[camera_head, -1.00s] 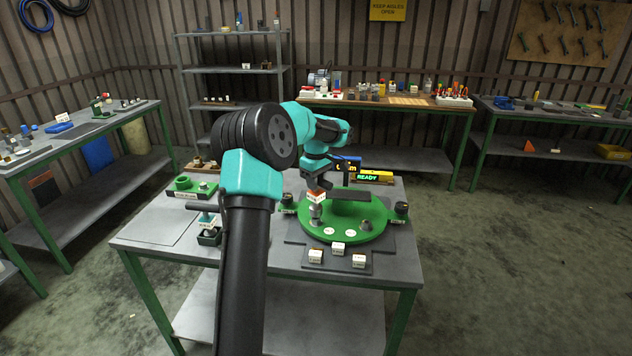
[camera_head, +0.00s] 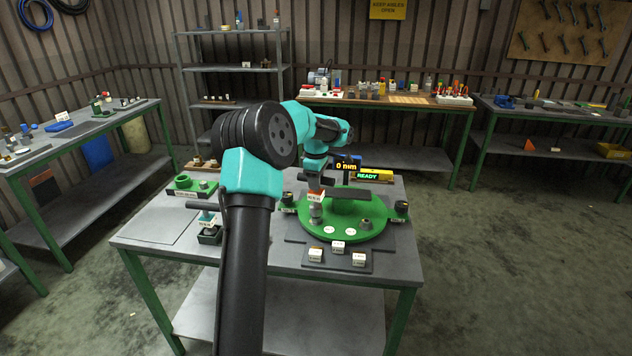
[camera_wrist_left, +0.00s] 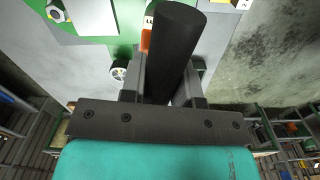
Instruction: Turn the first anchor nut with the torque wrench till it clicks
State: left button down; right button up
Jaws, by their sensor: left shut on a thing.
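In the left wrist view the thick black handle (camera_wrist_left: 176,50) runs between my fingers. The wrench's orange and white head (camera_head: 316,196) stands over a grey upright socket or nut (camera_head: 315,212) on the left part of the base; I cannot tell how fully they engage. Another grey nut (camera_head: 366,224) stands at the base's right. My right gripper is out of view.
Small white labelled blocks (camera_head: 338,247) sit on a dark tray in front of the base. Dark posts (camera_head: 401,207) stand at the base's side. A green fixture (camera_head: 184,183) is on the left. The bench's front right is clear.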

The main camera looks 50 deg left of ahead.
pick_arm(q)
jog(key=shift+f, duration=1.65)
jog(key=shift+m, duration=7.5)
jog(key=shift+r, duration=2.55)
